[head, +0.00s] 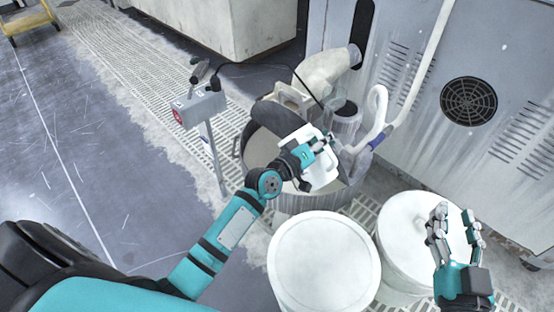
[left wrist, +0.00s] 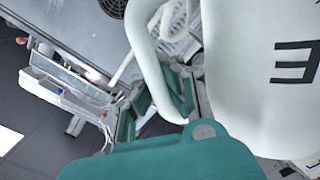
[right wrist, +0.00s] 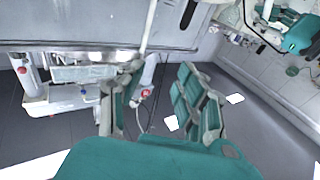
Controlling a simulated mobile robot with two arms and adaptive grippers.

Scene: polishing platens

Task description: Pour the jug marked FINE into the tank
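My left gripper (head: 318,148) is shut on the handle of a white jug (head: 325,175) and holds it over the round grey tank (head: 300,203). The jug looks tilted; I see no stream from it, and its mouth is hard to make out. In the left wrist view the jug's white wall (left wrist: 245,100) fills the right side. A dark letter E shows on it, and the rest of its mark is cut off. Pale liquid shows inside the tank, partly hidden by my arm and the jug. My right gripper (head: 455,222) is open and empty, also in the right wrist view (right wrist: 155,95).
Two white lidded drums (head: 325,262) (head: 405,235) stand in front of the tank; my right gripper is above the right one. A control box on a post (head: 200,108) stands left of the tank. A pale hose (head: 415,75) and a vented cabinet (head: 510,60) are behind.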

